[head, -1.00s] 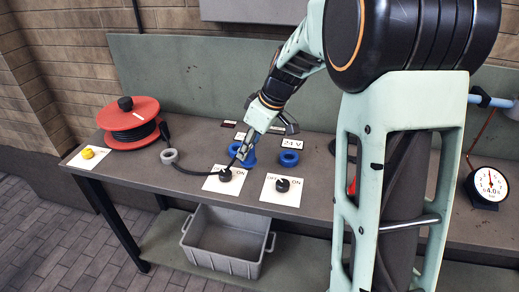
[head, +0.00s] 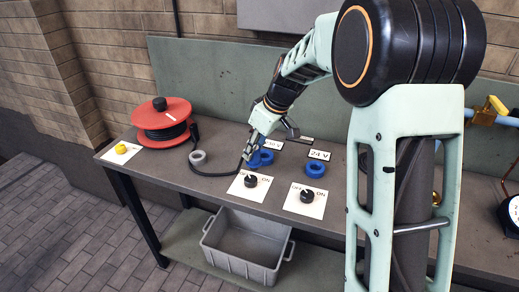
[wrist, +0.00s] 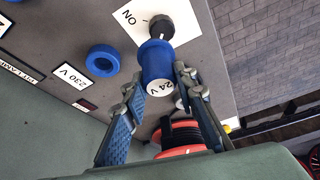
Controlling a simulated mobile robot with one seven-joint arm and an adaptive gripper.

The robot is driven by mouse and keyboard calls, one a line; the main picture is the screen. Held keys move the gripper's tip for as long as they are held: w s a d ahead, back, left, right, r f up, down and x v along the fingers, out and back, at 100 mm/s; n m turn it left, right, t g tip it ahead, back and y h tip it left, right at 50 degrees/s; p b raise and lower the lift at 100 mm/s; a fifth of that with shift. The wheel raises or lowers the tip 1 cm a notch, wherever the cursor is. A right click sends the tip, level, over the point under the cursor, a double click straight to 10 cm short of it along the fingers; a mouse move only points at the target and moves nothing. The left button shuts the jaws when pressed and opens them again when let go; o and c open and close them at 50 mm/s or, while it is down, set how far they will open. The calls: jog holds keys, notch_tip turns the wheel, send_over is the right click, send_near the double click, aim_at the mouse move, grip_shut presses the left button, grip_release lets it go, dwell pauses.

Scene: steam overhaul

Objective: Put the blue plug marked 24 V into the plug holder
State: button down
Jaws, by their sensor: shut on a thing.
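My gripper (wrist: 158,84) is shut on the blue plug (wrist: 156,60), whose white end face reads 24 V in the wrist view. In the head view my gripper (head: 250,150) holds the plug (head: 254,162) over the bench, beside the blue ring socket (head: 267,156) by the 230 V label. That socket also shows in the wrist view (wrist: 102,61), apart from the plug. A second blue ring socket (head: 315,170) lies by the 24 V label. A grey ring (head: 197,158), perhaps the plug holder, is on the bench to the left; I cannot tell for sure.
A red cable reel (head: 163,119) stands at the bench's left end, near a yellow button (head: 121,148). A dark cable (head: 215,173) lies across the bench. Two knob switches (head: 251,181) (head: 307,196) stand near the front edge. A grey crate (head: 243,247) is on the lower shelf.

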jog(key=w+a+p, duration=0.2)
jog(key=w+a, duration=0.3)
jog(key=a, duration=0.3)
jog(key=shift+w+a+p, duration=0.15)
jog(key=shift+a+p, duration=0.2)
jog(key=shift+p, duration=0.05)
jog(key=w+a+p, duration=0.6)
jog(key=a, duration=0.4)
jog(key=shift+w, duration=0.15)
jog(key=shift+w+a, duration=0.15)
jog(key=shift+a, duration=0.3)
jog(key=shift+f+b, duration=2)
jog(key=shift+f, duration=1)
jog(key=c, duration=1.5)
grip_release()
jog(key=shift+r, duration=0.1)
